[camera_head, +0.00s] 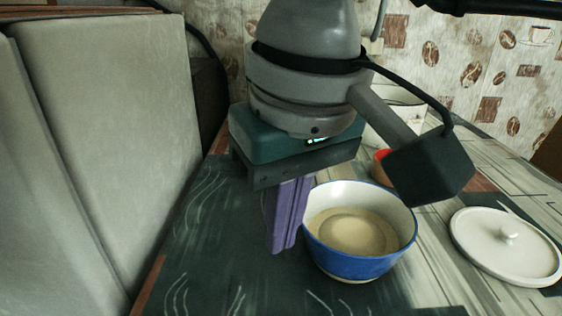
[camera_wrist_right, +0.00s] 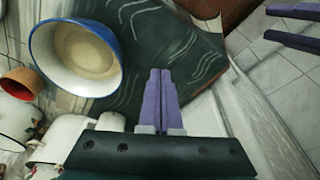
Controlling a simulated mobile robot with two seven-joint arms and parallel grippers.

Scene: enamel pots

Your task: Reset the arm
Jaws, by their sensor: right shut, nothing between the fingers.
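My right gripper (camera_head: 287,215) has purple fingers, which are shut together with nothing between them. It points down just left of the blue enamel pot (camera_head: 360,264), over the dark patterned part of the table. In the right wrist view the shut fingers (camera_wrist_right: 160,98) show beside the pot (camera_wrist_right: 76,58), apart from its rim. The pot is open, white inside with a beige round bottom. Two purple fingers of my left gripper (camera_wrist_right: 291,26) show at the upper right of the wrist view, apart and empty. My left gripper is not in the head view.
A white lid (camera_head: 507,247) with a knob lies on the table at the right. A small orange-red pot (camera_head: 381,165) and a white vessel (camera_head: 397,105) stand behind, partly hidden by my arm. A pale padded seat back (camera_head: 105,130) rises at the left.

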